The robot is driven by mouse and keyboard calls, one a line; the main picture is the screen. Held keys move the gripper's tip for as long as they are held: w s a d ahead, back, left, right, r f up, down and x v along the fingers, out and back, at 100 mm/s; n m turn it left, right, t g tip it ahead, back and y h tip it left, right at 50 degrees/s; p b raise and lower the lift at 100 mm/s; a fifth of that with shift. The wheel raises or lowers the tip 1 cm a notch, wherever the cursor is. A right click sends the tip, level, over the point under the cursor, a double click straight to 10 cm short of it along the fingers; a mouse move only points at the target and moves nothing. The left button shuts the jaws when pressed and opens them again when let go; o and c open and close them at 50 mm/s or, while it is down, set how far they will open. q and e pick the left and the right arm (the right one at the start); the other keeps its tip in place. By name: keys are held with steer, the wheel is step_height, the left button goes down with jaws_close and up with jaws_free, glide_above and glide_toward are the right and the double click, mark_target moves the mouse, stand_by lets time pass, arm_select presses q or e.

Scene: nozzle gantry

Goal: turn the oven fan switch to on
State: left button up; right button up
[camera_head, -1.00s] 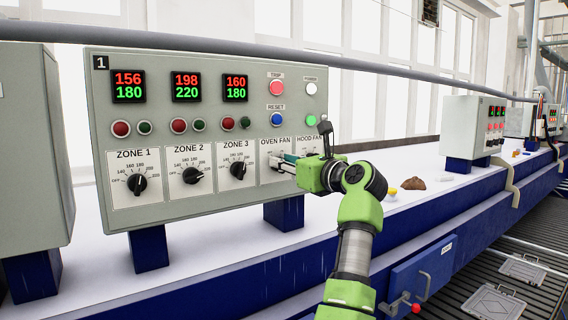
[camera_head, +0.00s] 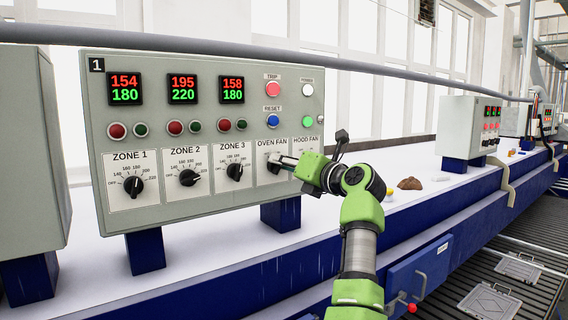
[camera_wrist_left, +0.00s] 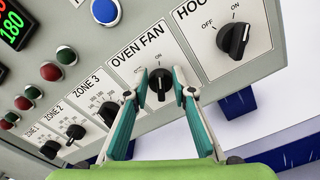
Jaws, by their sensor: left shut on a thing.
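The oven fan switch is a black rotary knob (camera_wrist_left: 160,84) on a white plate with OFF and ON marks, below the OVEN FAN label. In the head view its plate (camera_head: 263,178) is partly covered by my left gripper (camera_head: 281,163). In the left wrist view, my left gripper (camera_wrist_left: 157,88) has its teal fingers on either side of the knob, shut on it. The knob's handle stands roughly upright in that view, near the ON side; its exact setting is hard to tell. My right gripper is not in view.
The hood fan knob (camera_wrist_left: 236,39) sits close beside, on the right. Zone 1, 2 and 3 dials (camera_head: 235,172) line up on the left. A red trip button (camera_head: 273,90) and blue reset button (camera_head: 272,120) are above. Blue supports (camera_head: 281,214) hold the panel.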

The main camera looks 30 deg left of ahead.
arm_select(q)
steer(key=shift+r, duration=0.2)
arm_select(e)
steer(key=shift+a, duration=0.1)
arm_select(q)
steer(key=o, duration=1.1)
steer(key=shift+a+f, duration=0.1)
steer(key=shift+f, duration=0.05)
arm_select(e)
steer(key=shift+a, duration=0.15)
